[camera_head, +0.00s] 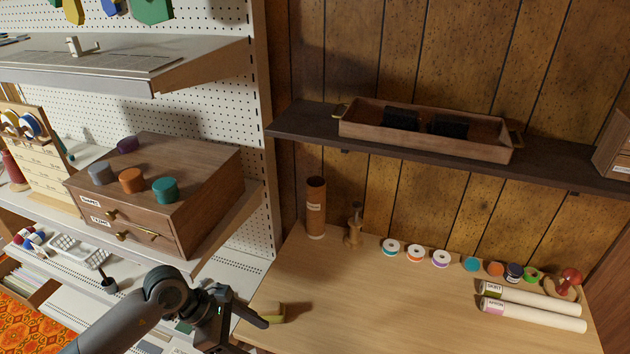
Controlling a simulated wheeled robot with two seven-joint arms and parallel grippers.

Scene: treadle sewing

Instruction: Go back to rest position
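My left arm comes in from the lower left, and my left gripper (238,316) is near the left front edge of the wooden table (390,305). Its fingertips point right and are small and partly hidden, so I cannot tell how far apart they are. A small yellowish curved piece (272,314) shows right beside the gripper at the table edge; I cannot tell whether they touch. My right gripper is not in view.
A drawer box (205,160) with spools on top stands on the left shelf. A dark wall shelf (310,123) holds a wooden tray (425,143). A brown cylinder (316,210), several small spools (415,254) and two rolls (535,314) line the table's back and right. The table's middle is clear.

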